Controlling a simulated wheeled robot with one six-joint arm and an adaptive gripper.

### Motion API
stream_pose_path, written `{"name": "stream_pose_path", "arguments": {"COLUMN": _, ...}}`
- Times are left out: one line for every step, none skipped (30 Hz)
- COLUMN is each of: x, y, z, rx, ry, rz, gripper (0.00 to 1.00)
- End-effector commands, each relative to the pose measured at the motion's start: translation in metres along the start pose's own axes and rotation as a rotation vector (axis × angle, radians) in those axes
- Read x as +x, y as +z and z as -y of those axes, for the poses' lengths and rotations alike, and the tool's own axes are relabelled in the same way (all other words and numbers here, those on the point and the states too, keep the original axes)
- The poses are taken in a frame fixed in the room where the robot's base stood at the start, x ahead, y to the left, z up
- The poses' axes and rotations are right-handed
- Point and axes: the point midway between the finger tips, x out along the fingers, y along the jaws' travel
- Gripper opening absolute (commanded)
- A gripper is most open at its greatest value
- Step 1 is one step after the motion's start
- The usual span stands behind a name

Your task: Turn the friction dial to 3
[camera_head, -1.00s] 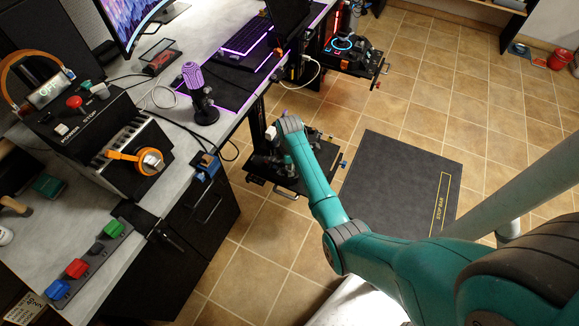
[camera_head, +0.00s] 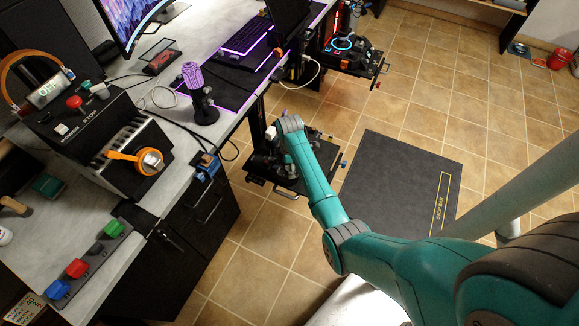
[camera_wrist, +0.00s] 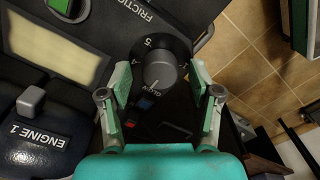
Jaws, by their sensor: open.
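The friction dial (camera_wrist: 160,70) is a round dark grey knob in the wrist view, below the printed word FRICTION. A pale pointer mark shows on its lower part. A 5 is readable on the scale above it; other marks are too small or partly covered. My gripper (camera_wrist: 161,84) is open, with one green-padded finger at each side of the dial. Gaps show between the pads and the knob, and no grip is visible. In the head view my arm reaches down to the dark control unit (camera_head: 262,166) beside the desk, where the dial cannot be made out.
In the wrist view an ENGINE 1 panel (camera_wrist: 42,135) with a grey switch lies left of the gripper. In the head view the desk (camera_head: 215,132) stands at left, another control unit (camera_head: 350,55) farther back. Tiled floor is open at right around a dark mat (camera_head: 400,185).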

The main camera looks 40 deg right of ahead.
Motion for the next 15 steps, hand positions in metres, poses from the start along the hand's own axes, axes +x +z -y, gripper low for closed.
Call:
{"name": "stream_pose_path", "arguments": {"x": -0.004, "y": 0.0, "z": -0.001, "rx": 0.0, "ry": 0.002, "rz": 0.0, "gripper": 0.63}}
{"name": "stream_pose_path", "arguments": {"x": -0.007, "y": 0.0, "z": -0.001, "rx": 0.0, "ry": 0.003, "rz": 0.0, "gripper": 0.63}}
{"name": "stream_pose_path", "arguments": {"x": -0.012, "y": 0.0, "z": -0.001, "rx": 0.0, "ry": 0.003, "rz": -0.001, "gripper": 0.63}}
{"name": "stream_pose_path", "arguments": {"x": -0.017, "y": 0.0, "z": -0.001, "rx": 0.0, "ry": 0.003, "rz": 0.0, "gripper": 0.63}}
{"name": "stream_pose_path", "arguments": {"x": -0.022, "y": 0.0, "z": -0.001, "rx": 0.0, "ry": 0.005, "rz": -0.001, "gripper": 0.63}}
{"name": "stream_pose_path", "arguments": {"x": -0.029, "y": 0.0, "z": -0.001, "rx": 0.0, "ry": 0.004, "rz": -0.001, "gripper": 0.63}}
{"name": "stream_pose_path", "arguments": {"x": -0.035, "y": 0.0, "z": -0.001, "rx": 0.0, "ry": 0.005, "rz": -0.001, "gripper": 0.63}}
{"name": "stream_pose_path", "arguments": {"x": -0.041, "y": 0.0, "z": -0.001, "rx": 0.0, "ry": 0.004, "rz": -0.001, "gripper": 0.63}}
{"name": "stream_pose_path", "arguments": {"x": -0.05, "y": 0.0, "z": -0.001, "rx": 0.0, "ry": 0.005, "rz": -0.001, "gripper": 0.63}}
{"name": "stream_pose_path", "arguments": {"x": -0.056, "y": 0.0, "z": -0.001, "rx": 0.0, "ry": 0.004, "rz": -0.001, "gripper": 0.63}}
{"name": "stream_pose_path", "arguments": {"x": -0.062, "y": 0.0, "z": -0.001, "rx": 0.0, "ry": 0.005, "rz": -0.001, "gripper": 0.63}}
{"name": "stream_pose_path", "arguments": {"x": -0.07, "y": 0.0, "z": -0.001, "rx": 0.0, "ry": 0.004, "rz": 0.0, "gripper": 0.63}}
{"name": "stream_pose_path", "arguments": {"x": -0.075, "y": 0.0, "z": -0.001, "rx": 0.0, "ry": 0.004, "rz": 0.0, "gripper": 0.63}}
{"name": "stream_pose_path", "arguments": {"x": -0.081, "y": 0.0, "z": -0.001, "rx": 0.0, "ry": 0.004, "rz": 0.0, "gripper": 0.63}}
{"name": "stream_pose_path", "arguments": {"x": -0.087, "y": 0.0, "z": -0.001, "rx": 0.0, "ry": 0.003, "rz": 0.0, "gripper": 0.63}}
